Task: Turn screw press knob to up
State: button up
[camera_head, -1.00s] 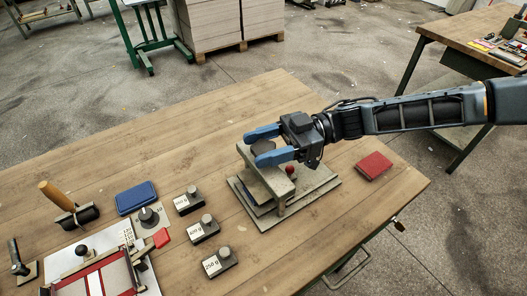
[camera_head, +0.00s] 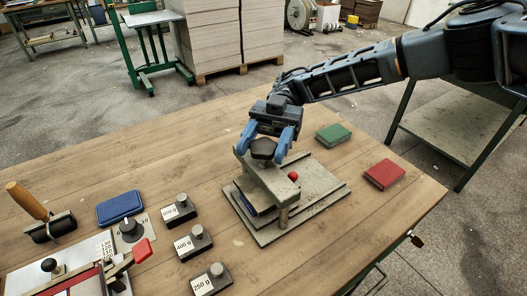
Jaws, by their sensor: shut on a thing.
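The screw press (camera_head: 284,217) stands on the wooden table, a grey frame on a flat base plate. Its dark knob (camera_head: 263,148) sits on top of the frame. My gripper (camera_head: 264,150) comes down from above, with one blue finger on each side of the knob, shut on it. A small red ball (camera_head: 293,176) shows at the right of the press frame. A dark flat piece lies under the frame, partly hidden. The knob's up or down setting cannot be read here.
A green block (camera_head: 333,134) and a red block (camera_head: 384,174) lie right of the press. Weights marked 550 g (camera_head: 180,210), 400 g (camera_head: 194,243) and 250 g (camera_head: 211,281) stand to its left, near a blue case (camera_head: 119,206). The table's right edge is close by.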

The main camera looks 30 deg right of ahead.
jog(key=shift+f+n+g+h+b, duration=0.2)
jog(key=shift+n+g+h+b, duration=0.1)
jog(key=shift+n+g+h, duration=0.25)
jog(key=shift+g, duration=0.25)
jog(key=o, duration=0.8)
jog(key=shift+c, duration=0.2)
jog(key=shift+o, duration=1)
jog(key=shift+r, duration=0.1)
jog(key=shift+r, duration=0.1)
